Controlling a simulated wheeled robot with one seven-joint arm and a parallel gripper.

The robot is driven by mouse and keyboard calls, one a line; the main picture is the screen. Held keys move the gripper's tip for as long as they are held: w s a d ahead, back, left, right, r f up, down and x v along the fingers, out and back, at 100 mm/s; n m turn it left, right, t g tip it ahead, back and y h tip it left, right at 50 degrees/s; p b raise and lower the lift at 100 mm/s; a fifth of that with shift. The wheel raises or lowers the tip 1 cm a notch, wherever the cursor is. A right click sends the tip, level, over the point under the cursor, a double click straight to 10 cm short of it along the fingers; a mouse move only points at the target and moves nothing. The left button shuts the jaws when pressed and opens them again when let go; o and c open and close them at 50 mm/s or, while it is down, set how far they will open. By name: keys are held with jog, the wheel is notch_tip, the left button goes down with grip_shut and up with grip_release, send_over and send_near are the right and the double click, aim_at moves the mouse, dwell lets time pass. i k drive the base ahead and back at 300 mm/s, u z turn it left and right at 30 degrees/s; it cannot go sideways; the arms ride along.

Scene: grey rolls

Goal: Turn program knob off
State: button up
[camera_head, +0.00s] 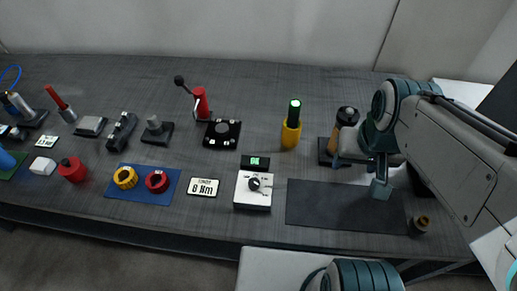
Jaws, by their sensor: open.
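The program knob (254,184) is a black dial on the top of a white box (252,200) near the front middle of the table. A pale pointer on the dial points to the right. A small black display (255,162) with green lit text stands just behind the box; the text is too small to read. My gripper (362,174) is open and points down, well to the right of the knob and apart from it. One teal fingertip shows clearly above the dark mat; the other is harder to make out.
A dark mat (320,206) lies right of the box. A yellow cylinder with a green top (291,128) stands behind it. A torque sign (203,187) and a blue mat (115,190) with yellow and red rings lie to the left. A black-topped tool (347,117) stands beside my gripper.

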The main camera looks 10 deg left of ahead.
aim_at(253, 182)
jog(key=k, duration=1)
jog(key=u, duration=0.65)
jog(key=i, duration=0.75)
jog(key=z, duration=1.1)
